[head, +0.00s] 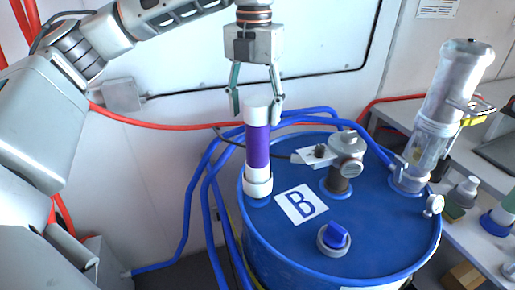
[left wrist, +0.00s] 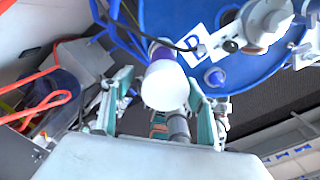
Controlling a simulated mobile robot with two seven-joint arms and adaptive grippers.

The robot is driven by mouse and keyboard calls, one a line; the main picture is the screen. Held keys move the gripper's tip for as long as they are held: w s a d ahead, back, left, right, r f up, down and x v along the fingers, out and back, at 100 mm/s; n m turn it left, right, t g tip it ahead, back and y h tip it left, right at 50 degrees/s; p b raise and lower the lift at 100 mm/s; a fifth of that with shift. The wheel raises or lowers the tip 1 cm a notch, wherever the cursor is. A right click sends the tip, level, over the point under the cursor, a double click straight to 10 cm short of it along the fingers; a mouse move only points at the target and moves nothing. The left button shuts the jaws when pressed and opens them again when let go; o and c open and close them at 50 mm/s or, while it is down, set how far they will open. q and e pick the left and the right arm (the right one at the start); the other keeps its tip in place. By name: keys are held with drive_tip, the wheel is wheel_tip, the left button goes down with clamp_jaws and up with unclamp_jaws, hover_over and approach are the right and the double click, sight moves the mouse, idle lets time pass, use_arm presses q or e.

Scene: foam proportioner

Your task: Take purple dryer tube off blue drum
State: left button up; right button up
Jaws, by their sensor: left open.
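The purple dryer tube (head: 257,147) stands upright on the left part of the blue drum (head: 285,240), with a white cap on top and a white fitting at its base. My left gripper (head: 255,110) points down over the tube, open, with its fingers on either side of the white cap. In the left wrist view the white cap (left wrist: 165,86) sits between the open fingers (left wrist: 160,105), and the purple body shows just behind it. I cannot tell whether either finger touches the cap. My right gripper is not in view.
On the drum are a label marked B (head: 301,204), a metal fitting (head: 345,155), a blue-handled cap (head: 335,237) and a tall clear cylinder (head: 440,110). Blue hoses (head: 205,190) run behind and left of the tube. A bench (head: 470,235) with bottles stands at right.

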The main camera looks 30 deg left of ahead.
sight(258, 126)
use_arm(q)
drive_tip(key=f, duration=0.3)
drive_tip(key=shift+d+f, duration=0.2)
drive_tip(key=shift+d, duration=0.15)
drive_tip(key=shift+w+f+p, duration=0.1)
drive_tip(key=shift+f+p, duration=0.2)
drive_tip(key=shift+f, duration=0.25)
clamp_jaws()
